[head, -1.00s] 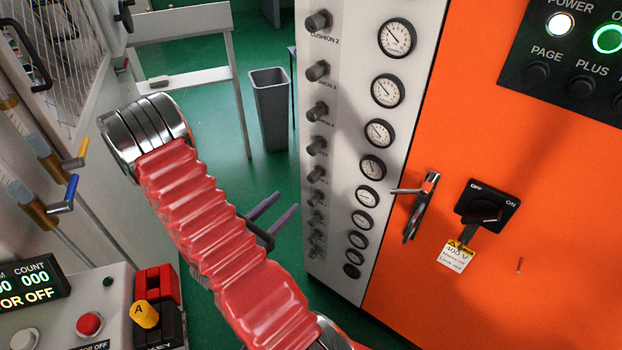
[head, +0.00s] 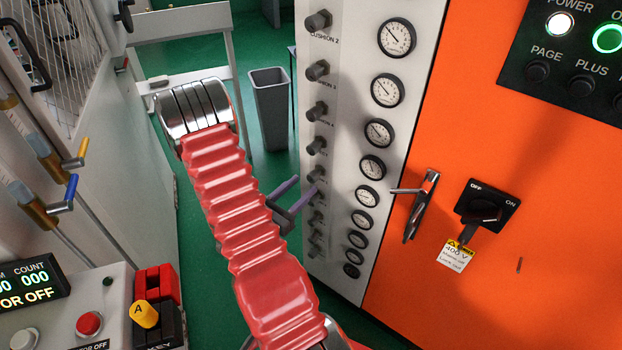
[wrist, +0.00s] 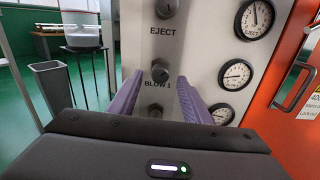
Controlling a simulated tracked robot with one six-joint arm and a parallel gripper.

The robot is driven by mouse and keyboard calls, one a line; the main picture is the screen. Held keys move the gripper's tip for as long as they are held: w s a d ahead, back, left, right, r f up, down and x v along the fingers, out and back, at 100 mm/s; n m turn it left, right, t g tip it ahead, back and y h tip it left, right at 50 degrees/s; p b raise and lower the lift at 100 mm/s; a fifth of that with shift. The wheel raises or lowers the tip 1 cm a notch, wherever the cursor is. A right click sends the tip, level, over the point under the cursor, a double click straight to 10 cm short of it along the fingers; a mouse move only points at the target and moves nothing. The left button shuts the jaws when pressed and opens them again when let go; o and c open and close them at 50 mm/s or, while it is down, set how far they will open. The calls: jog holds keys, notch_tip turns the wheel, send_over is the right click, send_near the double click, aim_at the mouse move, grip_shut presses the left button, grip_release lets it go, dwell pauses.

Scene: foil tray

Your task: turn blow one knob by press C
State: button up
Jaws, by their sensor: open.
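The blow one knob (wrist: 160,72) is a dark round knob on the pale panel (wrist: 200,50), just above the label "BLOW 1" in the wrist view. My gripper (wrist: 157,82) is open, with its two purple fingers pointing at the panel on either side of that label. The knob shows between and slightly above the fingertips, with no visible grip on it. In the head view my gripper (head: 306,186) is at the lower part of the knob column. The small labels there cannot be read, and the red arm sleeve hides part of the gripper.
Another knob (wrist: 155,110) shows lower between the fingers. The "EJECT" knob (wrist: 168,8) is above. Gauges (wrist: 237,75) line the panel's right side. An orange cabinet (head: 500,270) with a lever handle (head: 420,205) stands right. A grey bin (head: 271,105) stands on the green floor.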

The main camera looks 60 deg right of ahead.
aim_at(310, 179)
jog(key=shift+x, duration=2.8)
jog(key=shift+c, duration=0.6)
jog(key=c, duration=0.9)
